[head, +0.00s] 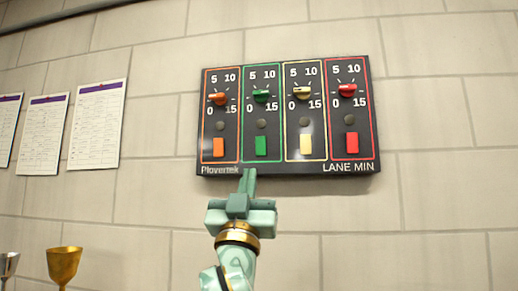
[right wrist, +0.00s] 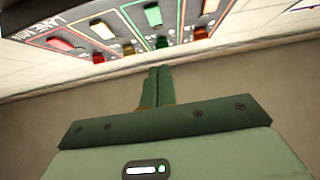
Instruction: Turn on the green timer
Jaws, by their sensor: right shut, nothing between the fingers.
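The green timer is the second column from the left on the dark wall panel. Its green knob (head: 261,96) is at the top, a dark round spot (head: 261,124) is below it, and a green rectangular switch (head: 261,146) is at the bottom. The switch also shows in the right wrist view (right wrist: 153,14). My right gripper (head: 249,172) is shut and empty, its fingers pointing up just below the green switch in the head view. In the right wrist view the fingertips (right wrist: 158,70) appear apart from the switch. My left gripper is out of view.
The panel also has an orange switch (head: 218,147) to the left, and a pale yellow switch (head: 306,146) and a red switch (head: 352,142) to the right. Paper sheets (head: 97,124) hang at left. A gold cup (head: 64,264) stands lower left.

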